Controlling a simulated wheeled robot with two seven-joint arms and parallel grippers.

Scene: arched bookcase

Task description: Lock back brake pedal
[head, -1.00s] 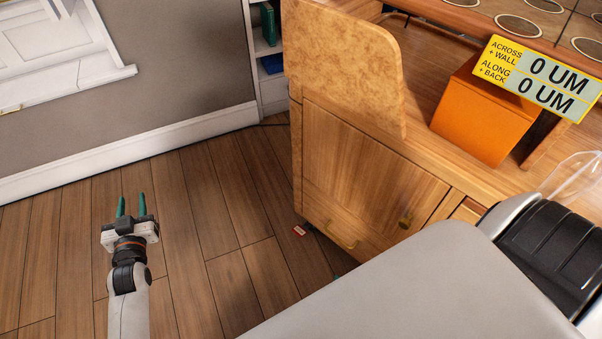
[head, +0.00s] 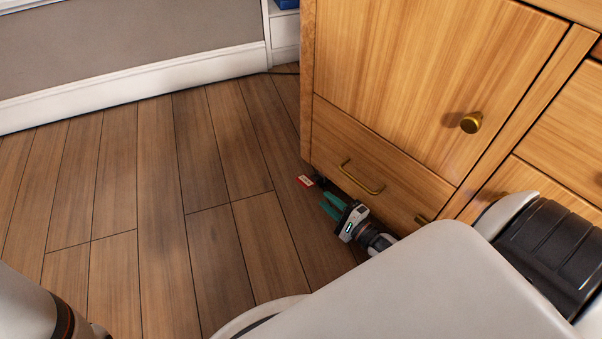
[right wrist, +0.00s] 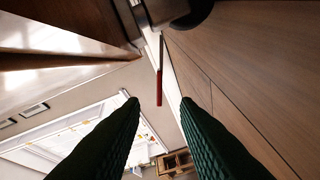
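The back brake pedal (head: 306,181) is a small red tab with a white mark, low at the cabinet's near left bottom corner, just above the floor. In the right wrist view the red pedal (right wrist: 159,86) shows nearly edge-on, ahead of the fingertips and in line with the gap between them. My right gripper (head: 328,204) is low beside the cabinet's bottom drawer, with its teal fingers pointing toward the pedal. The fingers (right wrist: 159,103) are apart and empty, with no visible contact with the pedal. My left gripper is out of view; only part of my left arm shows at lower left.
The wooden cabinet (head: 400,90) stands close along my right gripper, with a bottom drawer handle (head: 361,178) above it. A dark caster (right wrist: 190,12) sits by the pedal. The plank floor (head: 160,200) to the left is clear. My own right arm covers the lower right.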

